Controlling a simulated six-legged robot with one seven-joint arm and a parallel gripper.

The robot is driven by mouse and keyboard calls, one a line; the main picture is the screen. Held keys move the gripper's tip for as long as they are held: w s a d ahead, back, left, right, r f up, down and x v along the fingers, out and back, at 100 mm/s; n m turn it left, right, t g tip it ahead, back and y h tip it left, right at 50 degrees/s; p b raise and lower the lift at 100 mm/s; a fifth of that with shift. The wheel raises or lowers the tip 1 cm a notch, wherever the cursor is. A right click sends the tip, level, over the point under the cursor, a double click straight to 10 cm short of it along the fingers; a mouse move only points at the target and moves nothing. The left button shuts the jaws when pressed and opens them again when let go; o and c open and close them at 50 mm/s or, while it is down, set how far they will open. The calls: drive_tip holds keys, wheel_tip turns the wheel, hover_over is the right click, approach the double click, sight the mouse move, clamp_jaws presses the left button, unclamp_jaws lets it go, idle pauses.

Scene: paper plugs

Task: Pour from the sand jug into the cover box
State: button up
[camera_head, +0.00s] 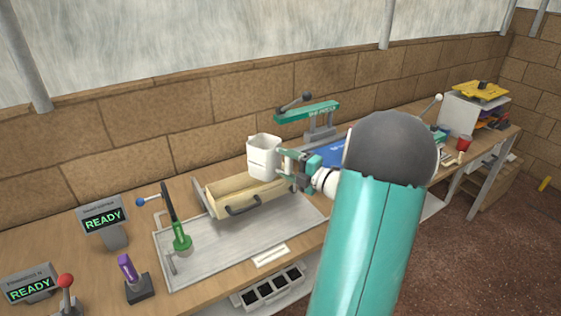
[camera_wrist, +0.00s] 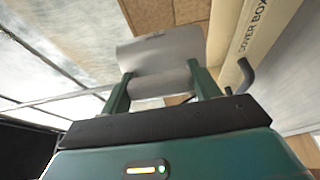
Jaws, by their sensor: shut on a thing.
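The sand jug (camera_head: 263,158) is a white, faceted vessel in the middle of the head view, roughly upright. My gripper (camera_head: 287,162) is shut on it from the right. In the wrist view the pale jug (camera_wrist: 160,54) sits between the two green fingers of my gripper (camera_wrist: 158,84). The cover box (camera_head: 225,205) is a pale wooden box with a dark front handle, just below the jug. In the wrist view its lettered side (camera_wrist: 247,42) and handle are at the right. The jug overlaps the box's back edge in the head view; its contents are hidden.
A green press (camera_head: 310,113) stands behind. My arm hides the bench's right middle.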

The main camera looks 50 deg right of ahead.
sight(277, 169)
drive_tip(key=shift+w+f, duration=0.1)
drive_tip(key=shift+w, duration=0.25)
drive_tip(key=shift+a, duration=0.15)
drive_tip(key=shift+s+f, duration=0.25)
drive_tip(key=shift+f, duration=0.05)
drive_tip(key=shift+w+f, duration=0.15)
drive_tip(key=shift+f, duration=0.7)
drive_tip(key=shift+s+f, duration=0.2)
drive_tip(key=shift+f, duration=0.5)
drive_tip(key=shift+w+r, duration=0.1)
drive_tip(key=shift+r, duration=0.1)
drive_tip(key=shift+s+r+g, duration=0.3)
drive_tip(key=shift+r+g, duration=0.45)
drive_tip(key=shift+g, duration=0.05)
drive_tip(key=shift+w+f, duration=0.1)
drive_tip(key=shift+f, duration=0.1)
